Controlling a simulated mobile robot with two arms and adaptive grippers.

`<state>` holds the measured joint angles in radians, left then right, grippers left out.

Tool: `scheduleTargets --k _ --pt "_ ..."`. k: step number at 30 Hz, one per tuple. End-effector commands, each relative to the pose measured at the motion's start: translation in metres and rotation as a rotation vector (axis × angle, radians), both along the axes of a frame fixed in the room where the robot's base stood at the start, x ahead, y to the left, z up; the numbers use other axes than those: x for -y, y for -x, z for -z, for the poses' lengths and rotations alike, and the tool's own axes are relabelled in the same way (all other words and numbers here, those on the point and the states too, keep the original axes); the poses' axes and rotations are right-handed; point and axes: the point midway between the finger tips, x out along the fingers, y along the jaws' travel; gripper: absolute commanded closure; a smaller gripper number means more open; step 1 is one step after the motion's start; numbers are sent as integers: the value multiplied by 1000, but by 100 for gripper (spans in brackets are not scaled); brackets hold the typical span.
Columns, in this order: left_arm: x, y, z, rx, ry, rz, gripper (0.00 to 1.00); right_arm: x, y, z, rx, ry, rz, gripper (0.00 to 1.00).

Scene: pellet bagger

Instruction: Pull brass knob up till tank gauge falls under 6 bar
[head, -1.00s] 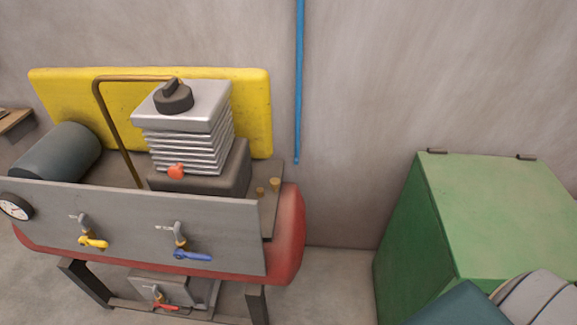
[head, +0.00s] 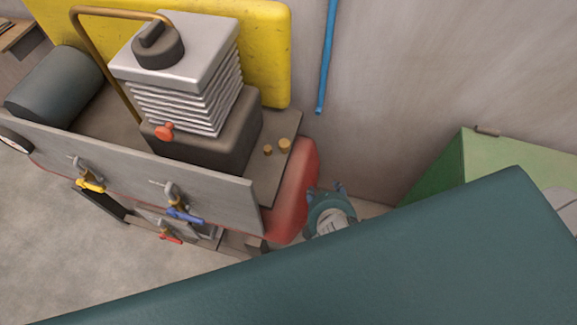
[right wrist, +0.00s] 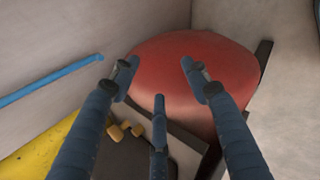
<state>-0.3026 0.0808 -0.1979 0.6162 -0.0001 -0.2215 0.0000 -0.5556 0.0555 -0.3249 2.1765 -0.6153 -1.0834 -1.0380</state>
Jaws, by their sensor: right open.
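Two small brass knobs stand on the dark plate at the right end of the red tank (head: 293,195): a larger one (head: 285,145) and a smaller one (head: 267,151). They also show in the right wrist view (right wrist: 117,131), below and left of the tank's rounded end. A gauge (head: 14,140) is cut off at the left edge; its reading is not legible. My right gripper (head: 326,190) is open and empty, right of the tank end and apart from the knobs. In the right wrist view its fingers (right wrist: 160,80) are spread, pointing toward the tank. My left gripper is out of view.
A grey panel (head: 225,195) with yellow, blue and red valve handles fronts the tank. A finned compressor block (head: 190,85) with an orange-red knob (head: 165,131) stands left of the brass knobs. A blue pipe (head: 326,60) runs down the wall. A green cabinet (head: 440,175) stands right.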

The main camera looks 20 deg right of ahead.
Motion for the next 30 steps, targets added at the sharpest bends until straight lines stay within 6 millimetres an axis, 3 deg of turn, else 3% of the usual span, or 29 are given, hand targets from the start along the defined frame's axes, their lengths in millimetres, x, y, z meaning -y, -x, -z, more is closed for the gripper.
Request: scheduleTargets --k 6,12,15,23,30 --pt "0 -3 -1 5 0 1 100 -22 -29 -45 41 480 -428 54" --pt "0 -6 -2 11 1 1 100 -61 -50 -76 58 943 -782 54" --pt "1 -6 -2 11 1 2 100 -76 -54 -84 61 1086 -880 54" --pt "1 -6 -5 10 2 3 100 -80 -74 -82 62 1167 -928 54" --pt "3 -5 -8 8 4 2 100 -72 -115 -66 62 1164 -926 54"
